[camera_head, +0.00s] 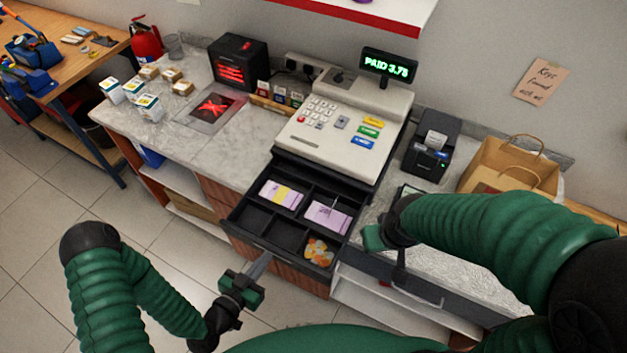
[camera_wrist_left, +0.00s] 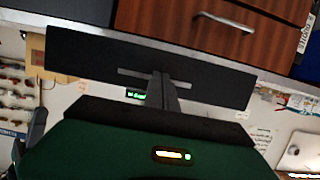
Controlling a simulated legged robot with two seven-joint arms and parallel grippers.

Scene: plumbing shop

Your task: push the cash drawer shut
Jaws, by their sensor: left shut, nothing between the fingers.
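The black cash drawer (camera_head: 347,225) stands open under the white cash register (camera_head: 343,135) in the head view. It holds banknotes in two compartments and coins in a front one. My left gripper (camera_head: 264,259) is shut and empty, its fingertips at the drawer's front edge. In the left wrist view the shut fingers (camera_wrist_left: 158,80) overlap the drawer's dark front panel (camera_wrist_left: 90,60); I cannot tell whether they touch it. My right gripper (camera_head: 374,238) is just right of the drawer, above the counter's front edge; its fingers are too unclear to judge.
The register display (camera_head: 389,66) reads PAID 3.75. A receipt printer (camera_head: 431,146) and a paper bag (camera_head: 511,166) stand to the right on the counter. A small black heater (camera_head: 240,62) and several small boxes stand to the left. Tiled floor is open before the drawer.

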